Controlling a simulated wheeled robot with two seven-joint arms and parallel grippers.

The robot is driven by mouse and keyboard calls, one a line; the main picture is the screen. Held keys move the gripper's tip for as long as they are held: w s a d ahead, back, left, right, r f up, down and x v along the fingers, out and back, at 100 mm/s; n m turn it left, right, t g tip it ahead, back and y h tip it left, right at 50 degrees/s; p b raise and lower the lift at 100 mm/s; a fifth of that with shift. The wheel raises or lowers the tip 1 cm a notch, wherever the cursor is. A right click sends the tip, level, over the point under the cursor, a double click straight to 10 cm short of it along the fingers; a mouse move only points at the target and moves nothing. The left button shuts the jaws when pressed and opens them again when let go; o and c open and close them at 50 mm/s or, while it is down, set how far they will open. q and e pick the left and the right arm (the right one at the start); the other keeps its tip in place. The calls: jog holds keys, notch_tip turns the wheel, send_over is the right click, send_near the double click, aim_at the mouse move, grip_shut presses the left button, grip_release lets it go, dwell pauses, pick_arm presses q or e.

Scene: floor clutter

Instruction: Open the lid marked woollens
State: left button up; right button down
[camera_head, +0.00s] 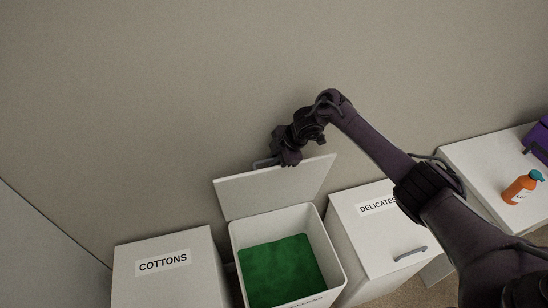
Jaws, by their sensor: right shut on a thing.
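The middle bin (330,240) stands with its white lid (270,188) raised steeply at the back, near the wall. Green cloth (280,270) lies inside the bin. The label on its front is cut by the bottom edge and I cannot read it well. My right gripper (280,160) is at the top edge of the raised lid, shut on the lid's handle (262,163), which shows partly behind the lid's edge. My left gripper is not in view.
A closed bin marked COTTONS (165,260) stands to the left. A closed bin marked DELICATES (375,230), with a grey handle (410,254), stands to the right, under my right arm. A white surface at the far right holds an orange bottle (519,190) and a purple box (538,142).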

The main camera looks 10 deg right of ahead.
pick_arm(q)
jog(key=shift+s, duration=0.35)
pick_arm(e)
jog(key=c, duration=1.8)
grip_release()
jog(key=shift+o, duration=0.2)
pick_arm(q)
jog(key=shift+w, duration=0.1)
pick_arm(e)
jog(key=shift+d+r, duration=0.1)
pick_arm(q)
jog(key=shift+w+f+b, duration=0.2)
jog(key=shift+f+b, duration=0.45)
pick_arm(e)
jog(key=v, duration=0.7)
jog(key=shift+r, duration=0.2)
jog(key=shift+s+d, duration=0.1)
